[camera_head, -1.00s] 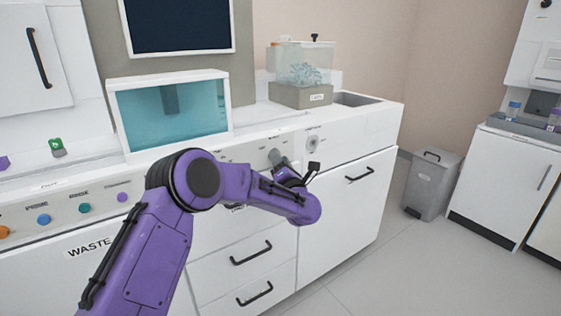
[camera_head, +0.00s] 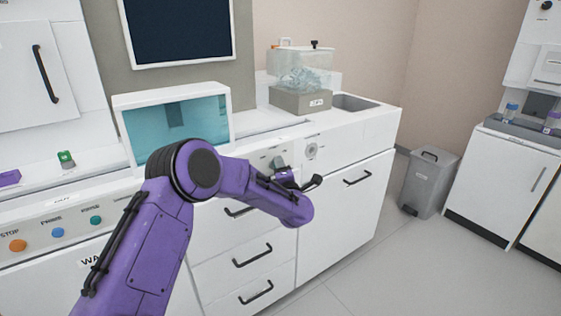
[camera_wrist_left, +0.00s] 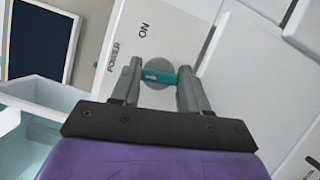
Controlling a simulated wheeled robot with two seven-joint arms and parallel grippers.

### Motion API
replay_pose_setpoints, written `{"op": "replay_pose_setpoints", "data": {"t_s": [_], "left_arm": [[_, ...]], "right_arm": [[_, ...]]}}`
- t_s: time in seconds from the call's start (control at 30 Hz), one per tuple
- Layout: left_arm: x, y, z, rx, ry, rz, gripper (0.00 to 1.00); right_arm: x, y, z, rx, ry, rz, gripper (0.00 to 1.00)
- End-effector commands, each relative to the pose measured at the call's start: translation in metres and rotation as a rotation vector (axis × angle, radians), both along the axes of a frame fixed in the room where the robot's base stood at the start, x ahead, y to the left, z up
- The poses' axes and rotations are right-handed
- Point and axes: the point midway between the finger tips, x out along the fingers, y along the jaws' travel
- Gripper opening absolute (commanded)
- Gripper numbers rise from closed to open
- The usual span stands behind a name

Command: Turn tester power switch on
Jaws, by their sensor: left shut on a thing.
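The tester power switch (camera_wrist_left: 157,77) shows in the left wrist view as a teal bar handle on a round grey base, on a white panel with printed "POWER" and "ON" labels. My left gripper (camera_wrist_left: 159,73) has a finger on each end of the teal handle and is shut on it. In the head view my left gripper (camera_head: 280,163) reaches the front panel of the white counter (camera_head: 370,128). The switch is hidden there behind my gripper and purple arm. My right gripper is in neither view.
A round grey dial (camera_head: 311,151) sits on the panel just right of my gripper. Drawers with black handles (camera_head: 253,256) lie below. A clear box on a grey base (camera_head: 300,100) stands on the counter. A grey bin (camera_head: 429,183) stands on open floor to the right.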

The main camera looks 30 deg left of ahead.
Motion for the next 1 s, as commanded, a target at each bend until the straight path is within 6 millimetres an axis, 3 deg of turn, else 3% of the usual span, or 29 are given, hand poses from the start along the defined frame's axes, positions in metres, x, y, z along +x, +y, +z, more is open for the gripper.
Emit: {"op": "replay_pose_setpoints", "data": {"t_s": [0.03, 0.5, 1.0], "left_arm": [[0.000, 0.000, 0.006, 0.016, 0.045, 0.000, 0.14], [0.000, -0.001, 0.007, 0.188, 0.456, -0.001, 0.14], [0.000, -0.001, 0.004, 0.334, 0.812, -0.002, 0.14]], "right_arm": [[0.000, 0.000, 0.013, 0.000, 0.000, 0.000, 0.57], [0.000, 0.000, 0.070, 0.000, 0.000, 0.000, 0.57], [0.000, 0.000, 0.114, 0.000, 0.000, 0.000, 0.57]]}}
